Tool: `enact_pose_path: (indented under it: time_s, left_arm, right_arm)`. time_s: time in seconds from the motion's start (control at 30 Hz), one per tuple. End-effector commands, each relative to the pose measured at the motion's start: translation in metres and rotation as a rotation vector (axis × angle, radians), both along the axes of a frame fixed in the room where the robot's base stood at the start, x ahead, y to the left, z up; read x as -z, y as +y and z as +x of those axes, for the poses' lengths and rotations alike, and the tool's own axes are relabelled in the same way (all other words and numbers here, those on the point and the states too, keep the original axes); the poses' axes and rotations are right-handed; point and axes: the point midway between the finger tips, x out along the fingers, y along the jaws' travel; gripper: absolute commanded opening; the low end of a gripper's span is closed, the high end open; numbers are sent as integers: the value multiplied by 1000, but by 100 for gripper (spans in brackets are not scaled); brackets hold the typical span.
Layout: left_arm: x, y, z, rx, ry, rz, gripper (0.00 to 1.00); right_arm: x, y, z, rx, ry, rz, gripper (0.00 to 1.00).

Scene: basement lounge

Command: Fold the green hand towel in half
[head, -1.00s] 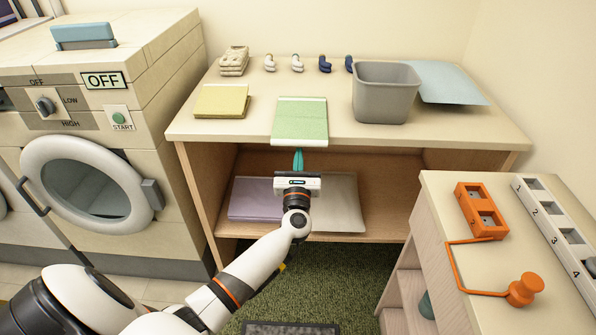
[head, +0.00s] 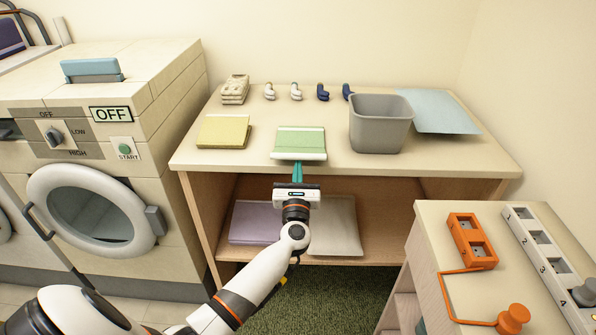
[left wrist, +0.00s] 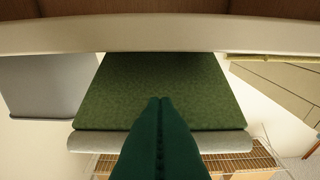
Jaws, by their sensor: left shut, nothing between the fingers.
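The green hand towel (head: 299,142) lies near the front edge of the table, its pale band along the near side. In the left wrist view, whose picture is upside down, its darker green face (left wrist: 190,85) appears raised above the table edge, with a pale band at the raised end. The near part looks lifted; how far it is folded over is unclear. My left gripper (head: 297,170) is shut and empty, its teal fingers (left wrist: 160,105) just in front of the towel's near side. I cannot tell whether they touch it. My right gripper is not in view.
A yellow cloth (head: 222,132) lies left of the towel, and a grey bin (head: 380,124) stands to the right. Small items line the back. The table's front edge (head: 400,166) and lower shelf (head: 385,243) are close to my arm. Bare tabletop separates towel and bin.

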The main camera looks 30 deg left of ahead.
Motion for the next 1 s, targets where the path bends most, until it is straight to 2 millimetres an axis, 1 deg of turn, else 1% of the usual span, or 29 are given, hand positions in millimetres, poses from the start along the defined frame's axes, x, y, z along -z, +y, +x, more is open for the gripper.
enact_pose_path:
  time_s: [0.37, 1.0]
  left_arm:
    - [-3, 1, 1, -1, 0, 0, 0]
    - [-39, 15, 25, -1, 0, 0, 0]
  right_arm:
    - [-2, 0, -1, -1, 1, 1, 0]
    - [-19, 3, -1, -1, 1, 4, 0]
